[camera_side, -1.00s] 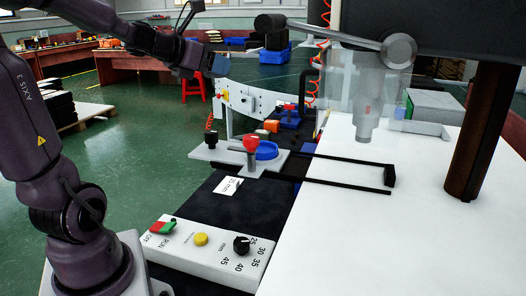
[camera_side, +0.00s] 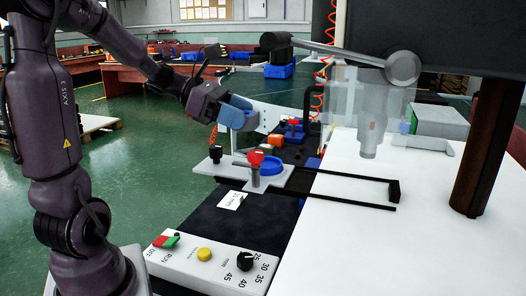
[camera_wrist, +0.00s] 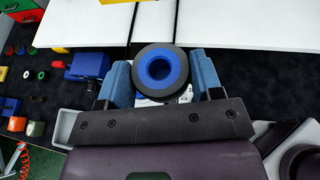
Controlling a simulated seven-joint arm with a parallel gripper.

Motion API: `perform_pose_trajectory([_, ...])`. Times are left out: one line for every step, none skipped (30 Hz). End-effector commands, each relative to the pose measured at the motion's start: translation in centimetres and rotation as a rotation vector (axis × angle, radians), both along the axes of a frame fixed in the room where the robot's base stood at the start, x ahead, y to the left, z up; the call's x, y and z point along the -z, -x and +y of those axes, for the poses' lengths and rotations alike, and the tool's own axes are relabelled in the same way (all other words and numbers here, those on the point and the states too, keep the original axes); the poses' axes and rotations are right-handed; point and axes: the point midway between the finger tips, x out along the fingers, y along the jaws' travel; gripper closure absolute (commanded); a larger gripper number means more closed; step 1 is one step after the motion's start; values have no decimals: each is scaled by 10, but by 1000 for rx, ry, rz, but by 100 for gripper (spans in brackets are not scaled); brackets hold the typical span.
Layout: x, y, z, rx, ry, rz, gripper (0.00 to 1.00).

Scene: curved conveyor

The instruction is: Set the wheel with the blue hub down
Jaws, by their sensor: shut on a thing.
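The wheel with the blue hub (camera_wrist: 181,68) has a dark grey tyre around a blue ring. In the wrist view it sits between the two blue fingers of my gripper (camera_wrist: 161,78), which is shut on it. In the side view my gripper (camera_side: 237,112) is in the air, above and a little left of the white plate. I cannot make out the wheel there; the fingers seem to hide it.
A white fixture plate (camera_side: 226,167) with a red knob (camera_side: 255,158) and a blue round piece (camera_side: 271,168) lies over the dark belt (camera_side: 240,228). A control panel (camera_side: 220,262) is in front. A white table (camera_side: 350,240) and a clear guard (camera_side: 340,100) are at right.

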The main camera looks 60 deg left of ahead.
Motion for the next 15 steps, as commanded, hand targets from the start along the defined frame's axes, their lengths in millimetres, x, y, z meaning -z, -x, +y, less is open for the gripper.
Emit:
perform_pose_trajectory([7, -12, 5, 1, 5, 3, 69])
perform_pose_trajectory([10, -19, 8, 2, 3, 2, 69])
perform_pose_trajectory([15, -27, 11, 2, 5, 3, 69])
perform_pose_trajectory([22, -31, 14, -1, 6, 4, 69])
perform_pose_trajectory([28, -35, 15, 0, 6, 4, 69])
perform_pose_trajectory([36, -41, 17, 0, 6, 4, 69])
perform_pose_trajectory([41, -45, 19, -1, 6, 4, 69])
perform_pose_trajectory([46, -48, 21, 0, 5, 2, 69])
perform_pose_trajectory([51, -52, 23, -1, 4, 3, 69])
perform_pose_trajectory([55, -55, 24, -1, 3, 2, 69])
perform_pose_trajectory([57, -57, 25, -1, 2, 2, 69])
perform_pose_trajectory([60, -60, 26, 0, 1, 0, 69])
perform_pose_trajectory([61, -61, 26, -1, 1, -1, 69])
perform_pose_trajectory([63, -62, 27, -1, 1, -1, 69])
perform_pose_trajectory([64, -64, 28, -1, 1, -1, 69])
